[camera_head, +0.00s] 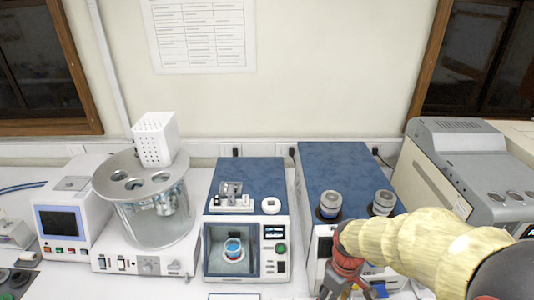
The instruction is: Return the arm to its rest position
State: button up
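My arm (420,245), in a pale yellow ribbed sleeve, reaches in from the lower right corner. It passes in front of the blue-topped two-well instrument (340,170). My gripper (345,285), with red and dark parts, points down at the bottom edge of the picture, in front of that instrument's lower front. The fingertips are small and partly cut off, so I cannot tell whether they are open or shut, or whether they hold anything.
Left of my gripper stands a blue-topped tester (270,170) with a cup (233,248) in its chamber. Further left are a glass bath (155,225) and a screen unit (75,210). A large grey instrument (465,160) stands right. Two grey-capped vessels (331,203) are close to my arm.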

jog(key=s+r+m+t+b, duration=0.6)
jog(key=s+r+m+b, duration=0.1)
jog(key=s+r+b, duration=0.3)
jog(key=shift+r+b, duration=0.4)
jog(key=shift+r, duration=0.2)
jog(key=shift+o, duration=0.4)
jog(key=shift+w+r, duration=0.1)
jog(key=shift+r, duration=0.05)
jog(key=shift+p, duration=0.5)
